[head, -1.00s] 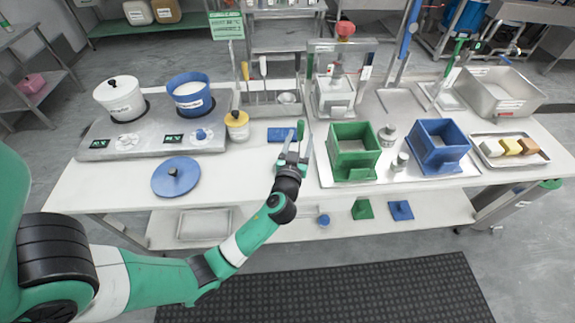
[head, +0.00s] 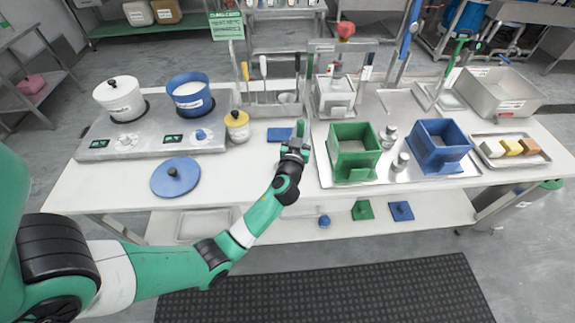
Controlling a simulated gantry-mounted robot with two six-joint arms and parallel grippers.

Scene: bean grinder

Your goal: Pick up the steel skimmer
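A utensil rack (head: 262,110) at the back middle of the table holds several upright tools, with a yellow handle (head: 244,70), a pale handle (head: 263,66) and a dark handle (head: 297,64). A rounded metallic head (head: 287,98) shows low at the rack's right side. I cannot tell for certain which tool is the steel skimmer. My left gripper (head: 299,138) is in front of the rack's right end, pointing away from the camera. Its fingers are foreshortened, so whether it is open is unclear; no held tool is clearly visible. My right gripper is out of view.
A blue block (head: 279,134) lies left of my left gripper. The green hopper box (head: 352,155) stands close to its right on a metal tray. A yellow-lidded jar (head: 237,126), a blue lid (head: 175,177) and a stove with two pots are to the left.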

